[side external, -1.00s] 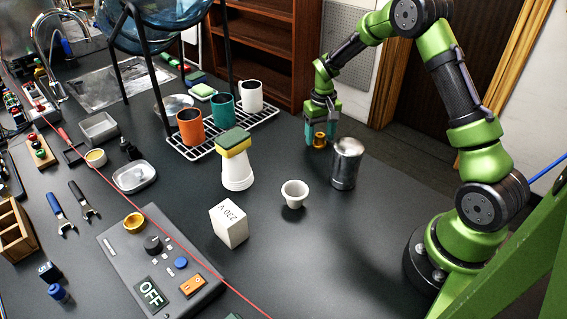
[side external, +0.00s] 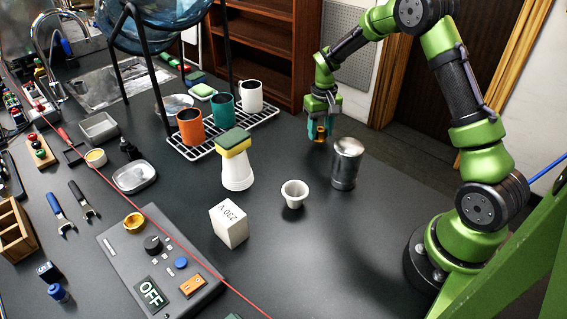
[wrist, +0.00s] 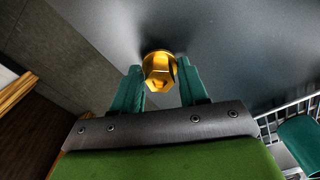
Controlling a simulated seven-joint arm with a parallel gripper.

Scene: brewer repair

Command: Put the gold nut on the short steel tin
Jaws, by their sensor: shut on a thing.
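The gold nut (wrist: 160,70) is between the teal fingers of my gripper (wrist: 161,88) in the wrist view. In the side view my gripper (side external: 319,128) is shut on the nut (side external: 320,133) and holds it just above the dark tabletop near the back edge. The steel tin (side external: 346,164) stands upright on the table, to the right and nearer the camera than my gripper. Its lid is on, and nothing rests on top. The tin is not seen in the wrist view.
A white cup (side external: 294,194) stands left of the tin. A wire rack (side external: 190,152) with orange, teal and white mugs is left of my gripper. The table right of the tin is clear.

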